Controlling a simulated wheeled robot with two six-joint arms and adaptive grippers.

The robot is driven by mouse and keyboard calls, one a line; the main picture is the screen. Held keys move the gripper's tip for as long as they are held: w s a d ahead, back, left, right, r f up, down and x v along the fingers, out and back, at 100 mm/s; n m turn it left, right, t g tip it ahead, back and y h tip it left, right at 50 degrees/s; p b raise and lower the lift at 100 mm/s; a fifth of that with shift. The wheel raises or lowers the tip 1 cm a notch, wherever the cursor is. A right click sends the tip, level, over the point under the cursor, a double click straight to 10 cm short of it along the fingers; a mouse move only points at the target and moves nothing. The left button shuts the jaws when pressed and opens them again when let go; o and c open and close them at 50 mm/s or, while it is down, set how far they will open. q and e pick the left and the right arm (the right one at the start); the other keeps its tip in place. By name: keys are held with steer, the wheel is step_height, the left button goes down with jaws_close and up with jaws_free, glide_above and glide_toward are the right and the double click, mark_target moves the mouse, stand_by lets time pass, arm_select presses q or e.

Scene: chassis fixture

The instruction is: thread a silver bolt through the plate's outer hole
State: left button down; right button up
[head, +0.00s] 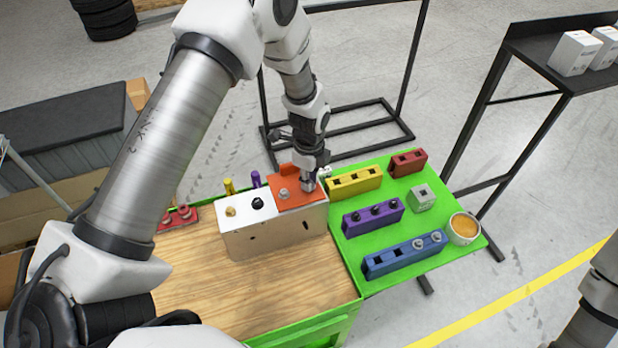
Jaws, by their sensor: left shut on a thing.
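The orange-red plate (299,203) lies on top of the box-shaped chassis fixture (275,235), at its right end. One silver bolt (284,194) stands in the plate towards its left. My left gripper (311,181) points down over the plate's right edge. It is shut on a silver bolt, which is mostly hidden by the fingers. I cannot tell whether this bolt's shank is in the outer hole. Two more silver bolts (418,240) stand in the blue rack (400,257). My right gripper is out of view.
The green mat (345,262) holds a purple rack (372,217) with black bolts, a yellow rack (354,182), a red block (408,162), a grey block (421,197) and a bowl (463,229). Yellow and purple pegs stand behind the fixture. The wooden tabletop (205,285) in front is clear.

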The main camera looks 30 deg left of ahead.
arm_select(q)
steer(key=m, duration=0.3)
steer(key=shift+s+f, duration=0.25)
steer(key=shift+f, duration=0.1)
steer(key=c, duration=1)
jaws_free()
steer(key=shift+w, duration=0.1)
steer(key=shift+w+r, duration=0.1)
steer(key=shift+r, duration=0.05)
step_height(320, 180, up, 3)
steer(key=shift+w+f+p, duration=0.1)
steer(key=shift+f+p, duration=0.1)
steer(key=shift+p, duration=0.8)
